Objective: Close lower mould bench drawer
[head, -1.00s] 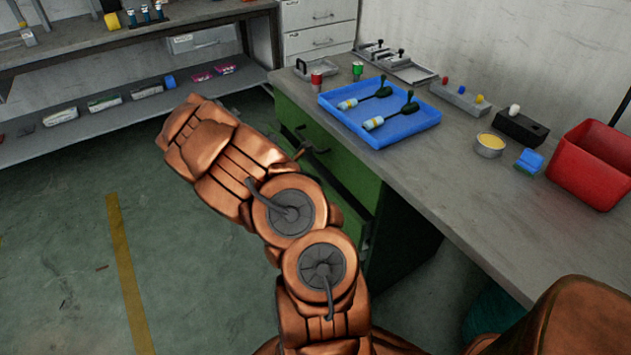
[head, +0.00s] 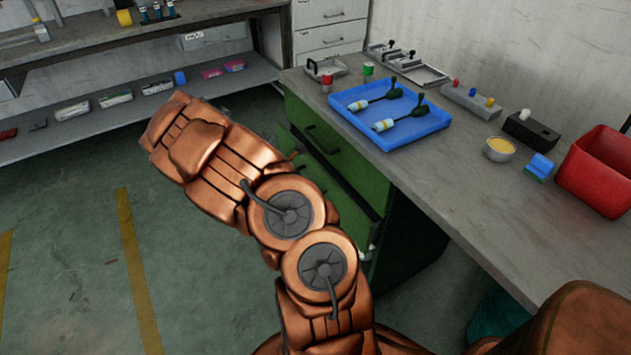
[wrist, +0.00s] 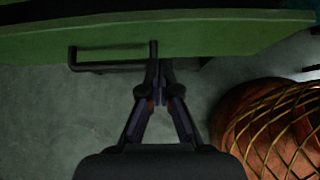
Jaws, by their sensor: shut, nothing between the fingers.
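The green drawer unit of the mould bench (head: 346,160) stands under the worktop, with an upper drawer handle (head: 322,142) in sight. The head view hides my gripper.
The worktop (head: 450,165) carries a blue tray (head: 425,128) with two tools, a red bin (head: 598,172) and small parts. A low shelf (head: 60,135) runs along the left wall. The floor (head: 75,250) left of my arm is clear.

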